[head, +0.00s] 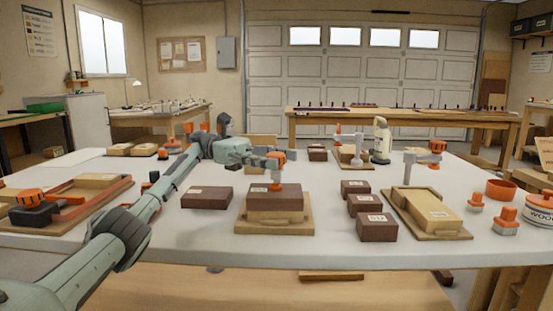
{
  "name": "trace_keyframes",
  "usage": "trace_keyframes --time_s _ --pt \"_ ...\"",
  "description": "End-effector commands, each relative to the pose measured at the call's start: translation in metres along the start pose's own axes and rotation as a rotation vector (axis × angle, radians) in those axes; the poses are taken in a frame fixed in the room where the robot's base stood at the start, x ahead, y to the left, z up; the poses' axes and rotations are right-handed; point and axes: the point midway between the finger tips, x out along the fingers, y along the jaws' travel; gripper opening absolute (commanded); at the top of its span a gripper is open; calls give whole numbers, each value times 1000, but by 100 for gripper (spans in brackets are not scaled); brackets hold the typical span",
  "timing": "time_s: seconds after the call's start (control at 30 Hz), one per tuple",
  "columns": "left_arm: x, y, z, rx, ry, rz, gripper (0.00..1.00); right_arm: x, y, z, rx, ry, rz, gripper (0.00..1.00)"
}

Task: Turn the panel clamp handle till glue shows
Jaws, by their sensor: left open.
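A panel clamp with red bars (122,187) lies around light wooden boards (97,182) at the left of the bench. Its orange handle (28,196) is at its near left end, above a dark body. No glue shows at the boards that I can make out. My left arm crosses the picture from the lower left. My left gripper (262,160) is open near the orange handle (277,157) of an upright clamp, which presses on stacked blocks (274,196) in the middle. Whether it touches that handle I cannot tell. My right gripper is not in view.
Brown labelled blocks (377,217) stand on both sides of the middle stack. Another clamped stack (433,212) is at right, near orange items (506,221) and a glue tub (540,211). A pale bottle (381,140) stands at the back. The front strip of the bench is clear.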

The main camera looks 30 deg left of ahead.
Motion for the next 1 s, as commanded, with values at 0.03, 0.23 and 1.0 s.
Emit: trace_keyframes --time_s 0.03,0.23,1.0 --pt "0 0 1 0 0 0 57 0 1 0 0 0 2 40" --pt "0 0 23 4 0 0 57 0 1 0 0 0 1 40" --pt "0 0 100 0 0 0 57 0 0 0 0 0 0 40"
